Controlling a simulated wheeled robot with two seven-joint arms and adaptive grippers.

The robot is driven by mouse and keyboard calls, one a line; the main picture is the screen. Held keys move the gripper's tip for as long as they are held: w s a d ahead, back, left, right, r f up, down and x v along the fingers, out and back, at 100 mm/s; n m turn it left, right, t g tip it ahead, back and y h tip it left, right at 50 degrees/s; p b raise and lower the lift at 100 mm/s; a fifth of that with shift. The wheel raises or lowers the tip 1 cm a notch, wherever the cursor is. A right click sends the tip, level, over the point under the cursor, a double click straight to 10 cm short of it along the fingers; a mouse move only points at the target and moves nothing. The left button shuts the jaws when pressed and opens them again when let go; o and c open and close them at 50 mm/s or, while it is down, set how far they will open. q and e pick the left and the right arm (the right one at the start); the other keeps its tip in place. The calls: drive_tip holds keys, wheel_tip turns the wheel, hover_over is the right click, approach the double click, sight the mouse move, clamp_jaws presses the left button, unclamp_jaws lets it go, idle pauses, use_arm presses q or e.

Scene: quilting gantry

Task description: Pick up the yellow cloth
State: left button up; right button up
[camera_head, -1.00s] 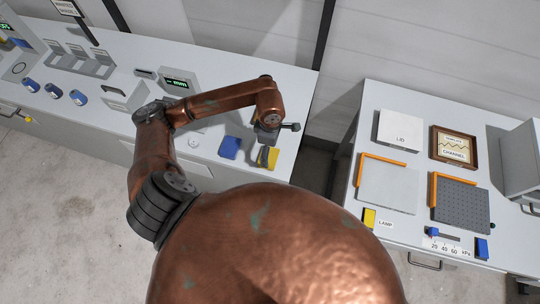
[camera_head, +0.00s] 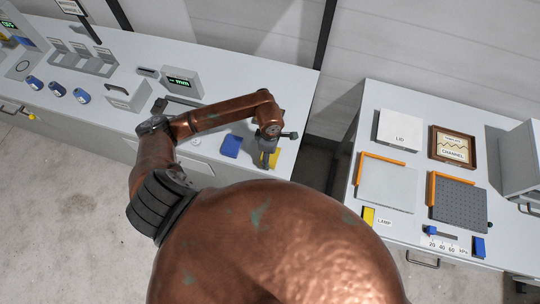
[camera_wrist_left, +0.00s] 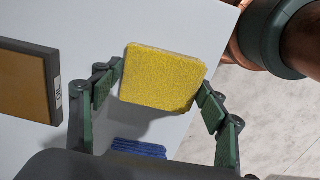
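The yellow cloth (camera_head: 275,158), a thick textured pad, is at the right end of the left bench, partly hidden behind my gripper in the head view. In the left wrist view the yellow cloth (camera_wrist_left: 160,77) fills the space between the fingertips. My left gripper (camera_head: 267,148) points down over it. In the left wrist view the left gripper (camera_wrist_left: 161,79) has its fingers spread, one at each side edge of the cloth; whether they touch it I cannot tell. My right gripper is not in view.
A blue cloth (camera_head: 231,146) lies just left of the yellow one; its edge shows in the wrist view (camera_wrist_left: 138,149). A dark-framed block (camera_wrist_left: 28,80) stands left in the wrist view. A gap separates the right bench (camera_head: 345,200), which holds panels and a yellow block (camera_head: 368,216).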

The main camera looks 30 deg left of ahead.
use_arm(q)
drive_tip(key=c, duration=0.5)
drive_tip(key=shift+r, duration=0.1)
drive_tip(key=shift+r, duration=0.25)
wheel_tip(320, 180, up, 2)
drive_tip(key=shift+w+r+b, duration=0.15)
drive_tip(key=shift+r+b, duration=0.1)
drive_tip(key=shift+b, duration=0.5)
drive_tip(key=s+a+r+b, duration=0.2)
drive_tip(key=s+a+r, duration=0.5)
drive_tip(key=s, duration=0.5)
drive_tip(key=shift+a+r+b, duration=0.3)
drive_tip(key=shift+r+b, duration=0.1)
drive_tip(key=shift+r, duration=1)
